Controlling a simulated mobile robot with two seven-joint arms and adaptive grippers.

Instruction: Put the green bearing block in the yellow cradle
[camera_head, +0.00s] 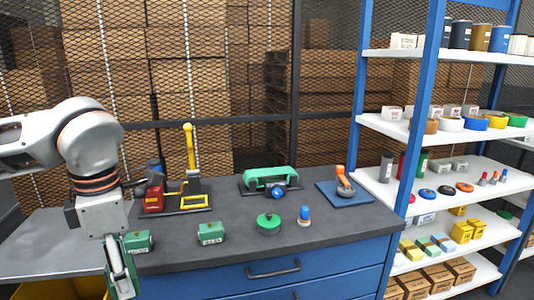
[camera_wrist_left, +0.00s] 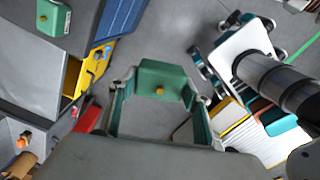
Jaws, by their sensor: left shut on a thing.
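My left gripper (camera_head: 121,274) hangs low in front of the bench's left front edge. In the left wrist view it is shut on a green block (camera_wrist_left: 160,75) with a yellow knob, held between the two fingers (camera_wrist_left: 158,108). The yellow cradle (camera_head: 194,201) looks like a low yellow frame on a dark base at the back left of the bench, beside a red part and a yellow post. The held block is apart from the cradle. My right gripper is out of view.
A green machine (camera_head: 270,178) and a blue plate (camera_head: 362,198) are behind. A loaded shelf (camera_head: 440,185) stands right. A yellow bin (camera_head: 62,289) is low left.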

